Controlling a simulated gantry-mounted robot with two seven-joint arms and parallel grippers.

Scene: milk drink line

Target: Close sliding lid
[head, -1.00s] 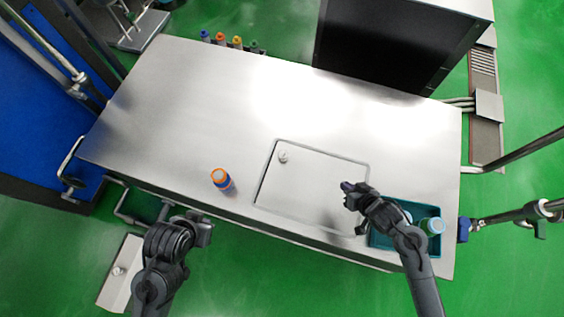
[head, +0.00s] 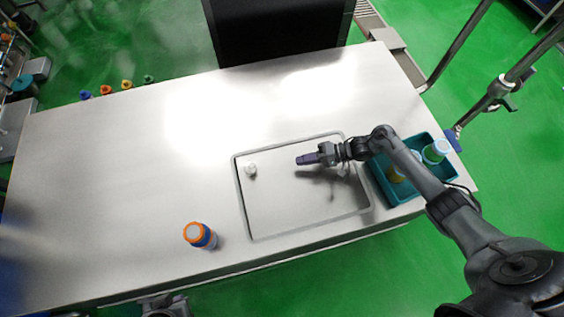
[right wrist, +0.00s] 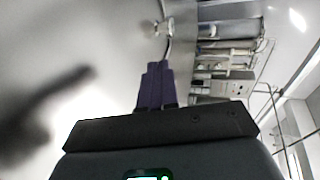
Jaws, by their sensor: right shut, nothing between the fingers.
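The sliding lid (head: 290,205) is a flat pale metal panel within a dark-edged rectangular frame in the worktop. A small white knob (head: 250,170) stands near its upper left corner; it also shows at the top of the right wrist view (right wrist: 166,26). My right gripper (head: 304,160) is above the upper part of the panel, right of the knob and apart from it. Its purple fingers (right wrist: 154,86) are together and empty. My left gripper (head: 165,305) is cut off at the bottom edge, and its fingers cannot be made out.
An orange-capped blue bottle (head: 200,236) stands left of the lid. A teal bin (head: 387,190) with bottles is close on the right, under my right arm. Several coloured bottles stand beyond the back edge. The worktop (head: 120,170) left of the lid is mostly clear.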

